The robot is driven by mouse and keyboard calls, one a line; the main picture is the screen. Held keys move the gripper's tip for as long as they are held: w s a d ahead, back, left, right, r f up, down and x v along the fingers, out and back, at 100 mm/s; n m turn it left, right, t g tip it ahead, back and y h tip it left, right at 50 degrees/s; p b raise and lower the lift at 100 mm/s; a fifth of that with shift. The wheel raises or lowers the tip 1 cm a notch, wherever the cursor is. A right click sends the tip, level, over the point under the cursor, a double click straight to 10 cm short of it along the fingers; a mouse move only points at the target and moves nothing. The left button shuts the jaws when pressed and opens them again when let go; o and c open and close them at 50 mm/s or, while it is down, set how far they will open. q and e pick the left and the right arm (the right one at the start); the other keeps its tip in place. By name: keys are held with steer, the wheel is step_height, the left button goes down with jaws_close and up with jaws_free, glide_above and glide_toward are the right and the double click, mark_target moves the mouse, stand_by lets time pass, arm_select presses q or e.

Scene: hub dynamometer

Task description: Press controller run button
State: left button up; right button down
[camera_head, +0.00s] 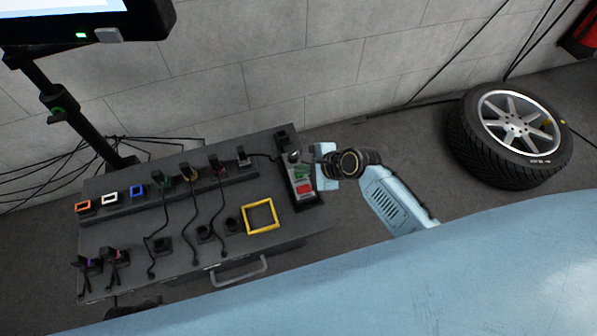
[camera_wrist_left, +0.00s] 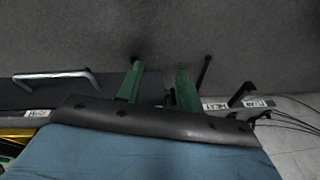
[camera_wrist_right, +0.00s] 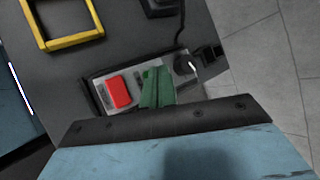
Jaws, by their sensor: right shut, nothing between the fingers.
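The controller (camera_head: 295,158) is a small box with a pale face at the right end of the grey bench. Its red button (camera_head: 304,188) shows clear, and in the right wrist view the red button (camera_wrist_right: 118,92) lies just left of my fingers. A dark knob (camera_wrist_right: 186,65) is to their right. My right gripper (camera_wrist_right: 157,88) is shut and empty, its green fingertips over the controller's middle. They hide what lies under them; I cannot tell whether they touch it. My left gripper (camera_wrist_left: 158,88) is open and empty, seen only in the left wrist view.
A monitor (camera_head: 85,22) stands at the left. A wheel (camera_head: 512,135) lies on the floor at right.

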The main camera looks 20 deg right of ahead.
steer(key=shift+f, duration=0.35)
stand_by(0.4)
steer(key=shift+r, duration=0.1)
steer(key=shift+r+p, duration=0.8)
steer(key=shift+p, duration=0.3)
step_height(320, 180, up, 5)
steer(key=p, duration=0.6)
steer(key=shift+r, duration=0.15)
